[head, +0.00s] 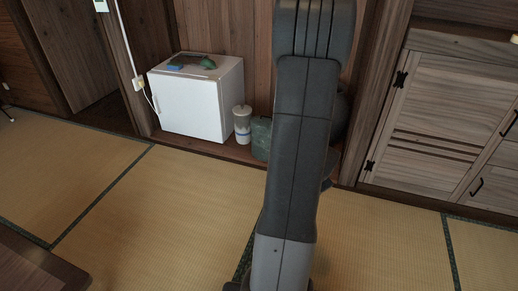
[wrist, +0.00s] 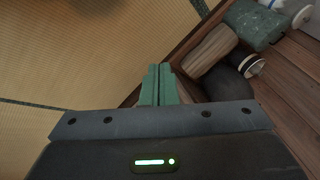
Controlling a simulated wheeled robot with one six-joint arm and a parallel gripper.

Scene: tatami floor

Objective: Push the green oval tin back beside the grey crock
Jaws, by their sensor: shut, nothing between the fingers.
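The green tin (head: 262,138) stands on the wooden alcove floor, right of a white jar and partly behind my arm. In the wrist view the green tin (wrist: 252,24) is at the upper right. A dark grey rounded vessel, seemingly the grey crock (wrist: 228,84), sits lower, with a brown wooden cylinder between them. In the head view only the crock's edge (head: 342,115) shows right of my arm. My gripper (wrist: 160,70) is shut and empty, its green fingers together, left of the cylinder and apart from the tin. My arm hides it in the head view.
The brown cylinder (wrist: 211,52) lies close to my fingertips. The white jar with a blue band (head: 242,125) stands between the tin and a white box-shaped cabinet (head: 190,105). A dark wooden edge borders the alcove. The tatami (head: 150,220) in front is clear.

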